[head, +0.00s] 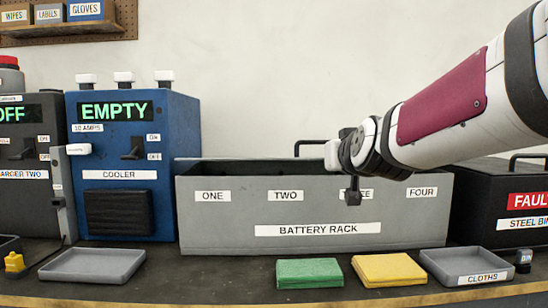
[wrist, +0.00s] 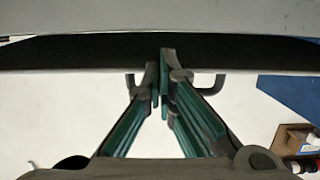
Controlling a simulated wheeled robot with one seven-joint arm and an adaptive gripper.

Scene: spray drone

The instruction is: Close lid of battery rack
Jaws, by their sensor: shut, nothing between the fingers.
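The battery rack (head: 210,229) is a long grey box with labels ONE to FOUR on its front. A dark strip (head: 245,166) shows along its top, with a black handle (head: 310,144) at the far edge. How far the lid is raised, I cannot tell. In the wrist view, which looks upside down, the rack's grey front (wrist: 80,18) and the dark strip (wrist: 60,55) show, with the handle (wrist: 218,80) behind my fingers. My gripper (wrist: 163,62) is shut and empty, its tips overlapping the strip. In the head view my wrist partly covers the THREE label.
The blue cooler charger (head: 185,130) stands left of the rack and the black steel bin (head: 480,205) right. A grey tray (head: 92,266), green cloth (head: 310,273), yellow cloth (head: 389,270) and cloths tray (head: 480,278) lie in front.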

